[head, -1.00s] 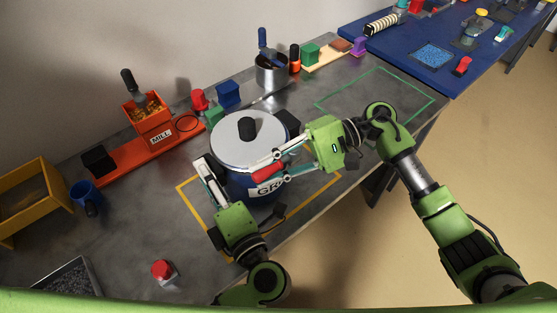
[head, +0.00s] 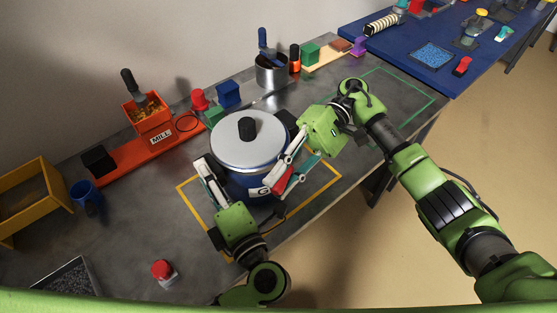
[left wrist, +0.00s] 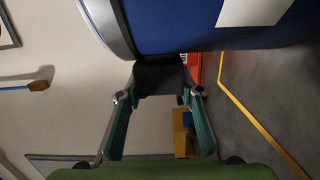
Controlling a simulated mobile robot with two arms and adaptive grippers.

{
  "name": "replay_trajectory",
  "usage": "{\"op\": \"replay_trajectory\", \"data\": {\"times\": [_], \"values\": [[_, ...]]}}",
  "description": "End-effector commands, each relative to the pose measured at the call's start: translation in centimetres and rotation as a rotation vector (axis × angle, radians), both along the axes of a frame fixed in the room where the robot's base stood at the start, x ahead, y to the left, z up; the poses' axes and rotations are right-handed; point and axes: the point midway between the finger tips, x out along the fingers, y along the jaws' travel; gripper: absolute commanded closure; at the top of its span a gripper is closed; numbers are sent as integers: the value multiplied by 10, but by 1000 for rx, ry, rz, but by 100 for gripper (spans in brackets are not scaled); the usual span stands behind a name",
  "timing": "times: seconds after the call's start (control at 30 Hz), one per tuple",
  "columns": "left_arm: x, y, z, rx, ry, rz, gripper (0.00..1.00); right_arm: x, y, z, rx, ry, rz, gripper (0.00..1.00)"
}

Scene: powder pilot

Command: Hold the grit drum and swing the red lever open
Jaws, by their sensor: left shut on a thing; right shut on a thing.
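The grit drum (head: 248,160) is a blue pot with a grey lid and a black knob, standing inside the yellow outline; its blue wall (left wrist: 175,25) fills the top of the left wrist view. My left gripper (head: 205,168) is shut on a dark side handle (left wrist: 158,72) of the drum. My right gripper (head: 279,174) is shut on the red lever (head: 284,181) at the drum's front right. The lever slants outward from the drum. The fingers hide part of the lever and part of the white label.
An orange mill (head: 150,120) stands at the back left, with a blue mug (head: 87,195) nearer. A red button (head: 163,269) sits at the front left. A steel pot (head: 271,72) stands behind the drum. The green outline (head: 412,82) at right encloses bare table.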

Motion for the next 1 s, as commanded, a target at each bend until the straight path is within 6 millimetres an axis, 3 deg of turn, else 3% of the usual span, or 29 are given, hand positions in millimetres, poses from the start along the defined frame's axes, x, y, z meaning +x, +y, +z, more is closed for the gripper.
{"op": "replay_trajectory", "data": {"times": [0.03, 0.1, 0.53, 1.0], "values": [[0, 0, -2, -1, 3, 1, 100, -1, -1, -1, -3, 1, 1, 76], [0, 0, -2, -1, 3, 1, 100, -1, -1, -1, -3, 1, 1, 64], [0, 0, -1, 0, 4, 1, 100, 0, 3, -2, -1, 0, -47, 64], [0, 0, -1, -1, 3, 0, 100, 16, 26, -2, 0, 0, -442, 64]]}}
